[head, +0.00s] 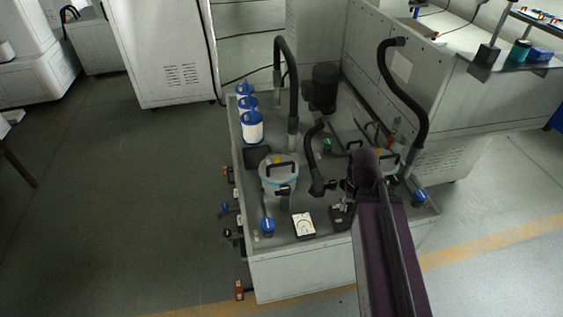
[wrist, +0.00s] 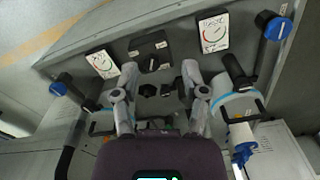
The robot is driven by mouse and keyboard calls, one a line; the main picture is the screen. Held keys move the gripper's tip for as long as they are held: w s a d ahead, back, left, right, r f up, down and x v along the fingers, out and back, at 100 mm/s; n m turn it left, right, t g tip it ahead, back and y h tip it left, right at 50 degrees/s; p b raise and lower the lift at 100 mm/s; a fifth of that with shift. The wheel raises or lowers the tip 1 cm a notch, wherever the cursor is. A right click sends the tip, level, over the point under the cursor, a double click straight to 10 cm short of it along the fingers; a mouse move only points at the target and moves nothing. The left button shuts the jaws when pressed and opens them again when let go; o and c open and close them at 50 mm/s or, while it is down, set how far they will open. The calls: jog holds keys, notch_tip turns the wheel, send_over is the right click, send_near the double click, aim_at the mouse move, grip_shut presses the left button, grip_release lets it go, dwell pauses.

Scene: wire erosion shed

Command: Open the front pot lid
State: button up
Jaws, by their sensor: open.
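Two round pots with pale-blue rims stand in the grey skid. One pot (head: 278,181) is left of my arm in the head view, its grey lid (head: 271,165) lying flat with a black bar handle on top. The other pot's lid (head: 388,157) is partly hidden behind my arm. I cannot tell for sure which is the front pot. In the wrist view one pot (wrist: 240,107) is right of my gripper and the other (wrist: 103,124) is left, partly hidden. My gripper (wrist: 160,79) is open and empty between them, near the black fittings, its two grey fingers apart.
Dial gauges (wrist: 103,64) (wrist: 214,33) and a black knob panel (wrist: 151,50) line the skid edge. Blue-handled valves (head: 267,226) (head: 420,196), black hoses (head: 291,75) and white-blue filters (head: 252,128) stand around the pots. Floor on the left is clear.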

notch_tip(320, 180, up, 5)
jog(key=m+t+p, duration=0.2)
jog(key=m+p, duration=0.3)
jog(key=m, duration=1)
send_over(281, 164)
jog(key=s, duration=0.2)
jog(key=shift+s+d+f+y, duration=0.1)
jog(key=shift+s+d+y, duration=0.1)
jog(key=shift+d+y, duration=0.15)
jog(key=shift+d+f+b, duration=0.1)
jog(key=shift+f+b, duration=0.1)
jog(key=shift+b, duration=0.25)
jog(key=w+f+b, duration=0.1)
jog(key=f+b, duration=0.7)
jog(key=w+f+b, duration=0.1)
jog(key=f+b, duration=0.4)
jog(key=shift+w+a, duration=0.3)
jog(key=shift+a, duration=0.1)
jog(key=shift+f, duration=0.1)
grip_shut()
